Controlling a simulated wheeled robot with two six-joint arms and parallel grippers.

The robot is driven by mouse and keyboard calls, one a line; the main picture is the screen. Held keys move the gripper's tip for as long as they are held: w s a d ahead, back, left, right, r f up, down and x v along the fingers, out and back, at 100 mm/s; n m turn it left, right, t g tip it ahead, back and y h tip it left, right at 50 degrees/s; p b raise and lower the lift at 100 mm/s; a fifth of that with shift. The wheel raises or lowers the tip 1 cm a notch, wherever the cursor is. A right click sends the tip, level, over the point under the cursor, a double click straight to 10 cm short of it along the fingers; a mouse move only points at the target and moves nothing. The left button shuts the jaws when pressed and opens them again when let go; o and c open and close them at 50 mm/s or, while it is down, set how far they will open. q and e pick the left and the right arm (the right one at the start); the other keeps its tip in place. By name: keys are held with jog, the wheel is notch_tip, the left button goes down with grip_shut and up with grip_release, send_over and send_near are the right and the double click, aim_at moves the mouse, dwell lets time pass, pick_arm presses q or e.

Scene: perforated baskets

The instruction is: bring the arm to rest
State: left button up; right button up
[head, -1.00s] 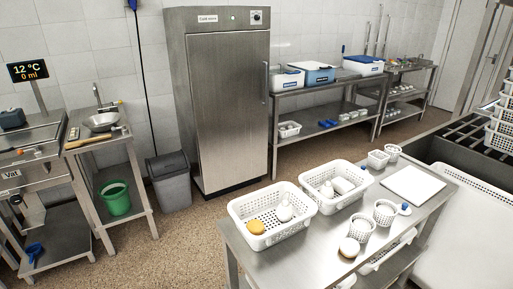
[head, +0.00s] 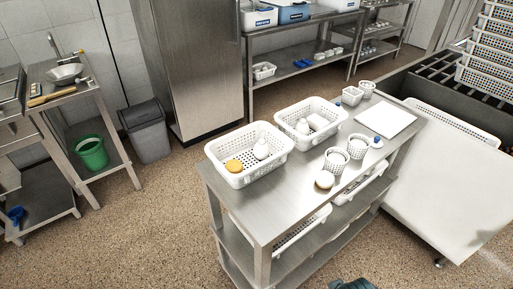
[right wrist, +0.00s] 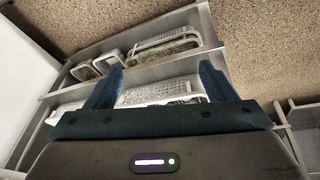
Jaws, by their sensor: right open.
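My right gripper (right wrist: 162,70) shows in the right wrist view with its two dark blue fingers spread apart and nothing between them. Beyond the fingers are shelves with white perforated baskets (right wrist: 150,92), apart from the gripper as far as I can tell. In the head view a dark teal piece (head: 352,284), probably part of my right arm, shows at the bottom edge, in front of the steel table (head: 285,205). My left gripper is not in view.
Two white baskets (head: 216,169) (head: 283,125) stand on the table, the nearer holding a yellow item and a white bottle. Brown floor (head: 150,235) is clear at left.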

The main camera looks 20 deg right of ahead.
jog(key=s+d+f+g, duration=0.1)
jog(key=s+f, duration=0.1)
jog(key=f, duration=1)
jog(key=s+d+f, duration=0.1)
jog(key=f, duration=1.1)
jog(key=s+d+f+g, duration=0.1)
jog(key=s+f, duration=1.6)
jog(key=shift+s+d, duration=0.15)
jog(key=shift+s, duration=0.05)
